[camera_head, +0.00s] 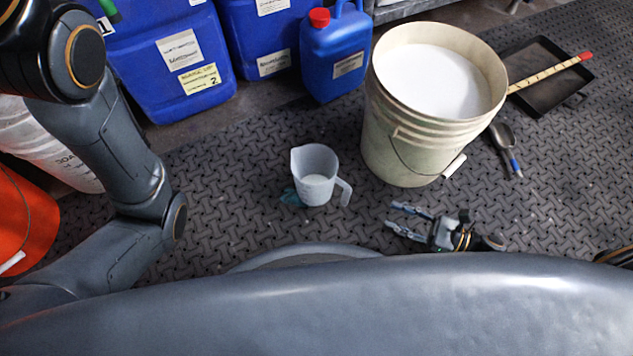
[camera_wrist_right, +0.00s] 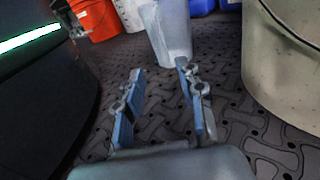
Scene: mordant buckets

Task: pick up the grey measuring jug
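The grey measuring jug (camera_head: 315,173) stands upright on the dark patterned floor mat, its handle toward the lower right. Something pale shows inside it. In the right wrist view the jug (camera_wrist_right: 168,32) stands beyond the fingertips, its upper part cut off by the frame. My right gripper (camera_head: 398,219) is open and empty, low over the mat, to the right of the jug and apart from it. In the wrist view its two blue-padded fingers (camera_wrist_right: 160,72) are spread with clear space between them. My left arm shows at the left, but its gripper is out of view.
A cream bucket (camera_head: 388,150) of white contents stands right of the jug. Blue canisters (camera_head: 335,55) line the back. An orange bucket (camera_head: 25,225) is at left. A scoop (camera_head: 507,150) and black tray (camera_head: 545,92) lie at right. A small teal patch (camera_head: 290,198) lies beside the jug.

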